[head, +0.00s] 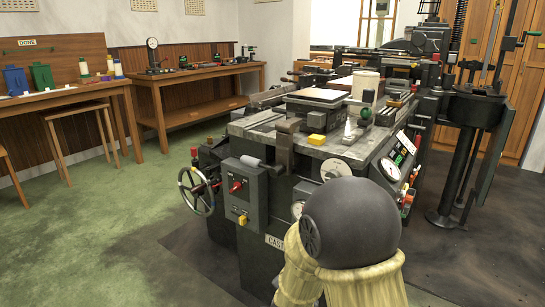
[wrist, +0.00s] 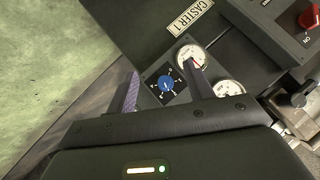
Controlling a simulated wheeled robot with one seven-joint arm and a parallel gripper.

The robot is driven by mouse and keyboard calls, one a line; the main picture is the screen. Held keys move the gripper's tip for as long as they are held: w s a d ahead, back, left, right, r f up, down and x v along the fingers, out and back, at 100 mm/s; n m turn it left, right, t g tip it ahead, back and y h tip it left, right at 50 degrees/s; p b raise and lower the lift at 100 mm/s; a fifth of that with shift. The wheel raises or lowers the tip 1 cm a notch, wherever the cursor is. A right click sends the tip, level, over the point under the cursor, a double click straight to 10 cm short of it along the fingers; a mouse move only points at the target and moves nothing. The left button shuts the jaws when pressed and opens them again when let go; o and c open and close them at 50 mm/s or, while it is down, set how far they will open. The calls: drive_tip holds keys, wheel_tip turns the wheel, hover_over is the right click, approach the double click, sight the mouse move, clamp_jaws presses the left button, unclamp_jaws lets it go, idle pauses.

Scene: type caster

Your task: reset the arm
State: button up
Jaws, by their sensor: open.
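My gripper (wrist: 163,86) shows in the wrist view, open, with nothing between its fingers. Beyond the fingers is the dark front of the machine with a nameplate (wrist: 191,16) reading CASTER 1. A blue dial (wrist: 166,84) appears between the fingertips; I cannot tell how far away it is. Two white round gauges stand to its right, the upper one (wrist: 191,57) partly behind the right finger. In the head view, my arm (head: 352,222), a dark round joint with cream pleated sleeves, stands before the caster (head: 262,250). My gripper is hidden there.
The caster has a handwheel (head: 197,191) jutting out at its left and a control box (head: 240,190) with a red knob. A workbench (head: 205,78) and a table (head: 60,98) with coloured bins line the left wall. Green floor (head: 110,215) at left is open.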

drive_tip(key=s+d+r+n+g+y+p, duration=0.15)
drive_tip(key=s+d+r+n+g, duration=0.3)
drive_tip(key=s, duration=0.45)
drive_tip(key=s+d+r+n+g+y+p, duration=0.1)
drive_tip(key=s+d+r+n+g+p, duration=0.35)
drive_tip(key=s, duration=0.45)
wheel_tip(320, 180, up, 37)
drive_tip(key=n+t+p, duration=0.1)
drive_tip(key=p, duration=3.5)
drive_tip(key=shift+w+a, duration=0.15)
drive_tip(key=shift+w, duration=0.2)
drive_tip(key=shift+f+h, duration=0.1)
drive_tip(key=shift+h, duration=0.15)
drive_tip(key=shift+c, duration=0.4)
drive_tip(key=shift+c, duration=1.3)
drive_tip(key=shift+w+a, duration=0.1)
